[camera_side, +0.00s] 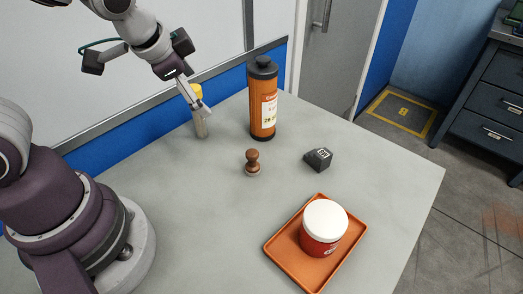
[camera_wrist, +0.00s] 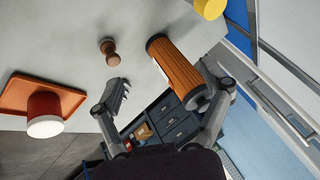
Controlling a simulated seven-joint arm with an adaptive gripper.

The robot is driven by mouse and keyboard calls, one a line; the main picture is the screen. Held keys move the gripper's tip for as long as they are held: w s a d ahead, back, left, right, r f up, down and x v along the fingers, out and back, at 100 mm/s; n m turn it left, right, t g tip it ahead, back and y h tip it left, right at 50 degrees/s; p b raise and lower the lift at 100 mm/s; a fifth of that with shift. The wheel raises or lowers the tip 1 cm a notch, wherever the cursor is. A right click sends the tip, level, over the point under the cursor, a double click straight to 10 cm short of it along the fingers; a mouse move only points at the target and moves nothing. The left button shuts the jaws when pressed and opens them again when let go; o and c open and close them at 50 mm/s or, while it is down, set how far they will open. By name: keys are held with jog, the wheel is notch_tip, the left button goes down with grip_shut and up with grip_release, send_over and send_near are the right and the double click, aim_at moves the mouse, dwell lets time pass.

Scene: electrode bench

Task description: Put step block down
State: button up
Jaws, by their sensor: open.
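The step block (camera_side: 318,158), a small dark block with a white label on one face, rests on the grey bench in the side view, right of the brown stamp. It is well apart from my gripper (camera_side: 200,125), which is over the bench at the left, in front of a yellow-topped item. In the wrist view my gripper (camera_wrist: 158,80) has its fingers spread wide with nothing between them held. A dark ridged shape beside the left finger there may be the block or the finger's pad; I cannot tell which.
A brown stamp (camera_side: 252,162) stands mid-bench. An orange bottle (camera_side: 263,110) with a dark cap stands behind it. An orange tray (camera_side: 283,246) at the front holds a red, white-lidded tub (camera_side: 322,235). A yellow item (camera_side: 195,90) is partly hidden behind my gripper. The bench's left-centre is clear.

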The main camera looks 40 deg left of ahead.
jog(key=s+r+n+h, duration=0.1)
jog(key=s+r+n, duration=0.3)
jog(key=s+n, duration=0.1)
jog(key=shift+s+d+r+h, duration=0.2)
jog(key=shift+s+d+h, duration=0.2)
jog(key=shift+s, duration=0.35)
jog(key=shift+s+d, duration=0.1)
jog(key=shift+s, duration=0.35)
jog(key=shift+c, duration=0.8)
